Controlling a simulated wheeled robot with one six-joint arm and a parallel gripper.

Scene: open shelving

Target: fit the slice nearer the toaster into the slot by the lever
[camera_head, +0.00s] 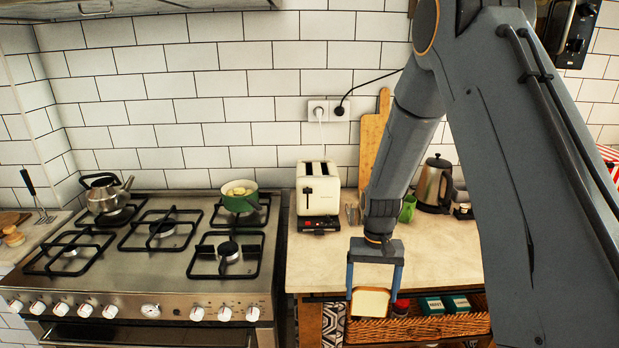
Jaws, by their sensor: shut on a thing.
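A cream toaster (318,195) stands on the counter against the tiled wall, right of the stove. My gripper (372,294) points down near the counter's front edge, to the right of and in front of the toaster. Its two blue fingers are shut on a slice of bread (370,303), which is pale with a brown crust. The slice hangs upright, apart from the toaster. I see no second slice.
A green cup (407,209) and a kettle (434,186) stand to the right, partly behind my arm. A wicker basket (420,329) is below the counter (325,262), whose front middle is clear. The stove (140,275) holds a pot (239,197).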

